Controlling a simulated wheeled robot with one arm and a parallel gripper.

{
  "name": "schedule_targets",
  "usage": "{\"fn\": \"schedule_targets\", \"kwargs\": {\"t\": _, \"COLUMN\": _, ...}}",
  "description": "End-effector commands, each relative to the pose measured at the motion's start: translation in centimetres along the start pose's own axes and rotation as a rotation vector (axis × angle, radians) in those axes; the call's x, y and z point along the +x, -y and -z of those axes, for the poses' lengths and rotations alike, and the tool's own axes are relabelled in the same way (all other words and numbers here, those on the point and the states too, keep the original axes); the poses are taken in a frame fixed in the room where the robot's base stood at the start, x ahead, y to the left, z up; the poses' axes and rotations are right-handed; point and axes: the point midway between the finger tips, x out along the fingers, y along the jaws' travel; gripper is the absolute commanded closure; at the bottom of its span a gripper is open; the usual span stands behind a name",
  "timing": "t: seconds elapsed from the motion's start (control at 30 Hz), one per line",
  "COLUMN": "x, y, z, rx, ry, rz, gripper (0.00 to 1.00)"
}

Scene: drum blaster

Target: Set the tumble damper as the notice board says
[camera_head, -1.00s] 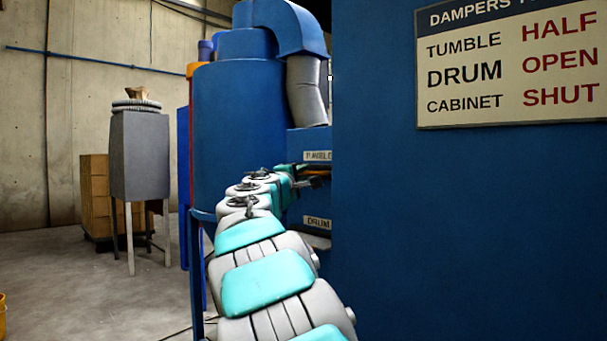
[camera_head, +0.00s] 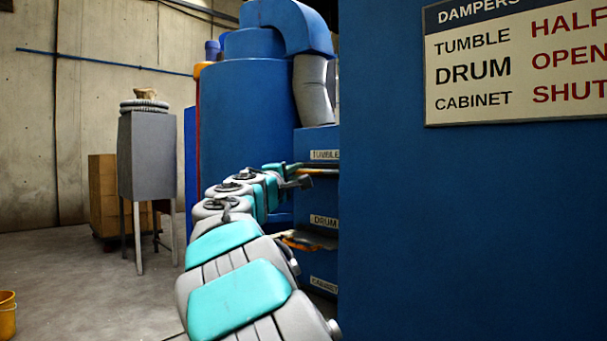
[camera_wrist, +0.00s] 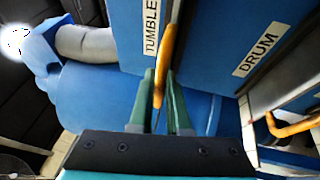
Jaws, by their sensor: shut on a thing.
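The notice board (camera_head: 470,98) hangs on the blue wall at the right. It reads TUMBLE HALF, DRUM OPEN and CABINET SHUT, and its right side is cut off. The TUMBLE label (camera_head: 325,155) is on the blue machine, with the yellow tumble damper handle (camera_head: 322,171) below it. My gripper (camera_head: 304,182) is at this handle. In the wrist view my gripper (camera_wrist: 162,92) has its green fingers on either side of the yellow tumble handle (camera_wrist: 167,50) and is shut on it. I cannot tell how far out the tumble damper is.
The DRUM label (camera_wrist: 257,54) and the yellow drum handle (camera_wrist: 292,127) are beside the tumble handle. The CABINET label (camera_head: 323,285) is lowest. The blue wall (camera_head: 450,230) stands close at right. A grey stand (camera_head: 146,170) and a yellow bucket (camera_head: 7,315) are at left.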

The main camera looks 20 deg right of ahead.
Motion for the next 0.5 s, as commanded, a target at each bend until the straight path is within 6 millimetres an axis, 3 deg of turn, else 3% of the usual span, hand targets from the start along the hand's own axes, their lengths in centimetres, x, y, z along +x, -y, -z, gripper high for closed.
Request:
{"fn": "schedule_targets", "kwargs": {"t": 0.17, "x": 0.03, "y": 0.07, "z": 0.06, "rx": 0.000, "ry": -0.001, "rz": 0.001, "gripper": 1.00}}
{"fn": "schedule_targets", "kwargs": {"t": 0.2, "x": 0.04, "y": 0.07, "z": 0.06, "rx": -0.001, "ry": -0.001, "rz": 0.001, "gripper": 0.82}}
{"fn": "schedule_targets", "kwargs": {"t": 0.43, "x": 0.07, "y": 0.06, "z": -0.01, "rx": 0.000, "ry": 0.000, "rz": 0.001, "gripper": 0.56}}
{"fn": "schedule_targets", "kwargs": {"t": 0.5, "x": 0.07, "y": 0.06, "z": -0.02, "rx": 0.000, "ry": 0.000, "rz": 0.001, "gripper": 0.55}}
